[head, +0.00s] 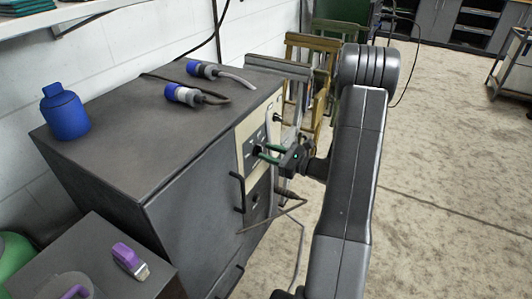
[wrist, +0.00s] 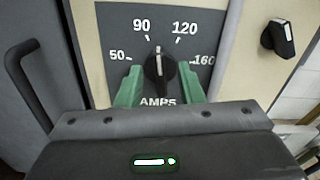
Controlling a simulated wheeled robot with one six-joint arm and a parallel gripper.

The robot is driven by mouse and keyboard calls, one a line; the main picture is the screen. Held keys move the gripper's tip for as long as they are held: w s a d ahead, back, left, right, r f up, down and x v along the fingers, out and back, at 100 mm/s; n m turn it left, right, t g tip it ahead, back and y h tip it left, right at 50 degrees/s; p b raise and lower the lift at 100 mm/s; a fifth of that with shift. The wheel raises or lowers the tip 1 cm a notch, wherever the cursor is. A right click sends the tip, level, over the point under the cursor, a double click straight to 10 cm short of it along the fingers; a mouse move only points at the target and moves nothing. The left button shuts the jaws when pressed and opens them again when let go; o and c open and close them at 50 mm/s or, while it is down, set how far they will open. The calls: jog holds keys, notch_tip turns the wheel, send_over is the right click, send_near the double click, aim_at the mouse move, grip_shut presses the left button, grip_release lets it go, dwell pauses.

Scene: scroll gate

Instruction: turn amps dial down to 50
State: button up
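The amps dial (wrist: 159,72) is a black knob on a dark grey plate marked 50, 90, 120 and 160, with AMPS below. Its white pointer line stands nearly upright, between 90 and 120. My gripper (wrist: 160,82) has its two green fingers on either side of the knob, with gaps visible between fingers and knob. The fingers look open; whether they touch the knob lower down is hard to tell. In the head view my gripper (head: 264,154) reaches the cream front panel (head: 243,142) of the dark grey machine, and the dial itself is too small to make out.
A second black knob (wrist: 279,37) sits right of the dial plate. A dark handle (wrist: 25,75) stands out at left. Blue-ended plugs (head: 183,95) and a blue bottle (head: 65,112) rest on the machine top (head: 125,150). A cable hangs below the panel.

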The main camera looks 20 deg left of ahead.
jog(key=shift+a, duration=0.8)
grip_shut()
